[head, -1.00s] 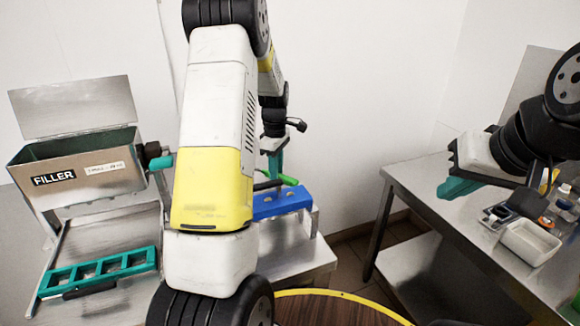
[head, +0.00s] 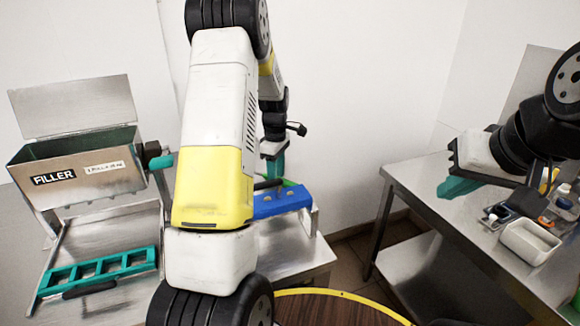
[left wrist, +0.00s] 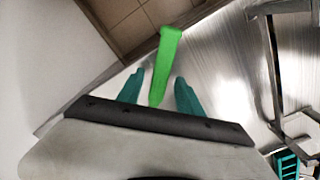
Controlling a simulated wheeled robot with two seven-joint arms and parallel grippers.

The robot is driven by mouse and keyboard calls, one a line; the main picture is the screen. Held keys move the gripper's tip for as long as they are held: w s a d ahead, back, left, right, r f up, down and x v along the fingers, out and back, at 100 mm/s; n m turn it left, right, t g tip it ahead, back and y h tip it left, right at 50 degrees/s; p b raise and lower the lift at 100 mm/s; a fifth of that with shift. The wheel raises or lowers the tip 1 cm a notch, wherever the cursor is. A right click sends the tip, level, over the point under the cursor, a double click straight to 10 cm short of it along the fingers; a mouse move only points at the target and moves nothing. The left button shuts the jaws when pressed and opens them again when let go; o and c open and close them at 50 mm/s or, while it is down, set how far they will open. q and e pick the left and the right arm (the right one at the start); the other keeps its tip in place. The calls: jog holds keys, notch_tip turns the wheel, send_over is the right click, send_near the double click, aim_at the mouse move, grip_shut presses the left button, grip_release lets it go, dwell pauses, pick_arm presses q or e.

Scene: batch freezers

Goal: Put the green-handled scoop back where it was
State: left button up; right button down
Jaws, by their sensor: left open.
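The scoop's green handle (head: 290,183) shows just behind the blue holder (head: 283,203) on the metal table. Its scoop end is hidden. My left gripper (head: 275,170), with teal fingers, is above and behind the holder, partly covered by my own arm. In the left wrist view the green handle (left wrist: 166,62) lies between the two spread fingers of my left gripper (left wrist: 160,77), with gaps on both sides. My right gripper (head: 458,187) is over the right-hand table, and its finger spacing is not clear.
A metal filler box (head: 80,170) and a teal frame (head: 98,271) are at the left. A white tub (head: 530,242) and small bottles stand on the right metal table (head: 425,185). A round brown top with a yellow rim (head: 340,305) is in front.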

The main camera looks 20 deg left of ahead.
pick_arm(q)
notch_tip(320, 180, up, 12)
jog(key=f, duration=0.1)
jog(key=s+d+r+m+t+h, duration=0.1)
jog(key=s+d+r+m+t, duration=0.15)
jog(key=s+r+m, duration=0.4)
jog(key=s+d+r+m+t, duration=0.1)
jog(key=s+d+m, duration=0.1)
jog(key=s, duration=0.5)
jog(key=s+d+r+m+t, duration=0.1)
jog(key=s+d+r+m, duration=0.1)
jog(key=s+m, duration=0.3)
jog(key=s+d+r+m+t+h, duration=0.1)
jog(key=s+d+r+m, duration=0.1)
jog(key=s, duration=0.7)
jog(key=shift+s+d+m+t, duration=0.35)
jog(key=shift+d+m, duration=0.4)
jog(key=shift+d, duration=0.3)
